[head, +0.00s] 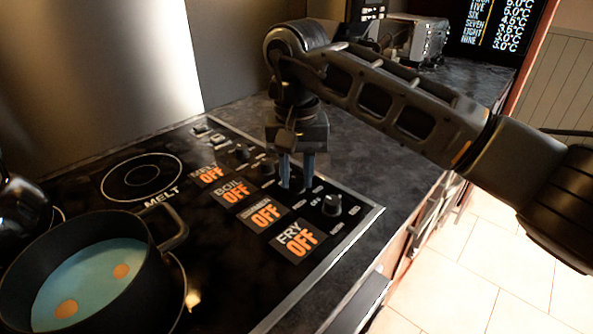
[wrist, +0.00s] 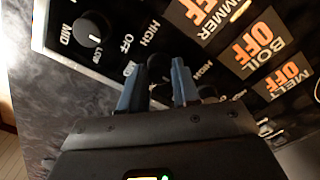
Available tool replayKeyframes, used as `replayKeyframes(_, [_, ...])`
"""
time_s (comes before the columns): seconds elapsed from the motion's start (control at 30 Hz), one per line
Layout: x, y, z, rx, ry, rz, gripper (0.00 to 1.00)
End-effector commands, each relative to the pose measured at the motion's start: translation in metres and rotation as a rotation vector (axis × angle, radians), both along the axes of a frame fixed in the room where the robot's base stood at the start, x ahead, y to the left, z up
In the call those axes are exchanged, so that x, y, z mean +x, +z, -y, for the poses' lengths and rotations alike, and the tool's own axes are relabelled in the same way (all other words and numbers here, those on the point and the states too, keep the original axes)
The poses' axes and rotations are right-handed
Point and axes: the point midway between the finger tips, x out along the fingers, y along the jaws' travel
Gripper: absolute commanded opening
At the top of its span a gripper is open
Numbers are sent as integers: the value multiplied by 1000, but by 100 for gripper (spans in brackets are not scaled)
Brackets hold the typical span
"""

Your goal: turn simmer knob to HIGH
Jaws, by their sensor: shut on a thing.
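My gripper (head: 297,180) points down at the knob row on the right side of the cooktop. Its blue fingers straddle the dark simmer knob (wrist: 158,68) in the wrist view and are shut on it. The knob is mostly hidden by the fingers, so its pointer cannot be read. The label HIGH shows near it in the wrist view. The simmer display (head: 264,214) reads OFF in orange; its edge also shows in the wrist view (wrist: 210,15).
The fry knob (head: 332,205) stands close to my gripper on the near side, and the boil knob (head: 267,168) on the far side. The boil display (head: 233,194) and fry display (head: 297,240) read OFF. A pot (head: 95,275) sits at left. The counter (head: 385,150) at right is clear.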

Motion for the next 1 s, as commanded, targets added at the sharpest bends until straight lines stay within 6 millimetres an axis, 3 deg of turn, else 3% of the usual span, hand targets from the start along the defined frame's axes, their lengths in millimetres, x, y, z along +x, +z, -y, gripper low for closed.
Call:
replayKeyframes(0.23, [0,0,0,0,0,0,0])
replayKeyframes(0.63, [1,1,1,-1,-85,2,0])
replayKeyframes(1.0, [1,1,1,-3,-386,3,0])
